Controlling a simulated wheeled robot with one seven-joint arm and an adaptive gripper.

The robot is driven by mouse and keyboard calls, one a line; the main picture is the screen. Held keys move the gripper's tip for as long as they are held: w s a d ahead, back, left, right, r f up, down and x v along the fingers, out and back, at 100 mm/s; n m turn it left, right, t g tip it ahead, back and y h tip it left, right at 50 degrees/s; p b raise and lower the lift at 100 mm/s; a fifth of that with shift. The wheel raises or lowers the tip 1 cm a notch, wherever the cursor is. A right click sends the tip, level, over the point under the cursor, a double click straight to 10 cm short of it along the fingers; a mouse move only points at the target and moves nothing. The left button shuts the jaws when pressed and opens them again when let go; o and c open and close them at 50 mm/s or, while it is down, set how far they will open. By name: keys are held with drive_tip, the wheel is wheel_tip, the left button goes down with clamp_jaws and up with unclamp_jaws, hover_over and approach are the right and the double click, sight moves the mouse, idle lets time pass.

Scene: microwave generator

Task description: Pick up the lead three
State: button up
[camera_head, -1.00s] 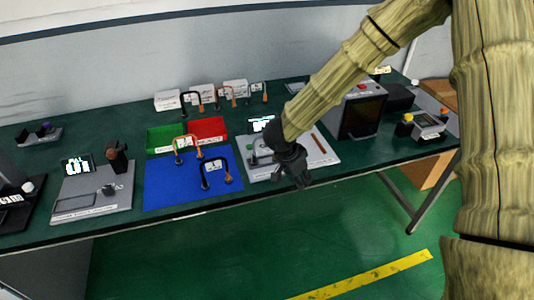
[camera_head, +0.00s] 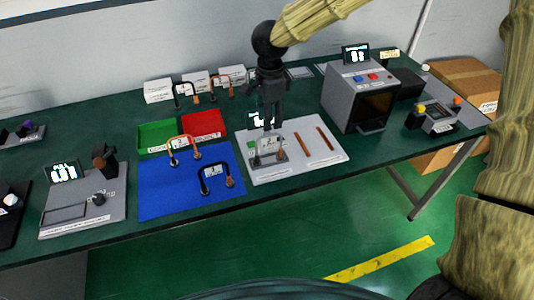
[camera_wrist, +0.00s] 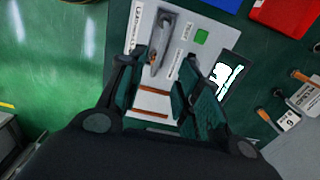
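My gripper (camera_head: 267,127) points down over the grey-white test board (camera_head: 330,150). In the wrist view my gripper (camera_wrist: 166,68) has its fingers apart, with a small grey fixture (camera_wrist: 166,30) and a copper-coloured end (camera_wrist: 152,57) showing between and beyond them. Nothing is visibly held. An orange arched lead (camera_head: 183,139) and a black arched lead (camera_head: 213,168) with white tags stand on the blue mat (camera_head: 160,200). More leads (camera_head: 213,90) stand behind, by the white boxes. The tag numbers are too small to read, so I cannot tell which is lead three.
Green (camera_head: 158,136) and red (camera_head: 204,124) trays lie behind the blue mat. A grey microwave-like box (camera_head: 355,97) stands right of the test board. Two brown rods (camera_head: 325,138) lie on the board. A grey scale-like unit (camera_head: 85,205) is at left.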

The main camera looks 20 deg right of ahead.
sight(269, 135)
wheel_tip(269, 135, down, 7)
drive_tip(key=shift+a+p, duration=0.15)
drive_tip(key=shift+p, duration=0.8)
drive_tip(key=shift+f, duration=0.35)
drive_tip(key=shift+s, duration=0.1)
clamp_jaws()
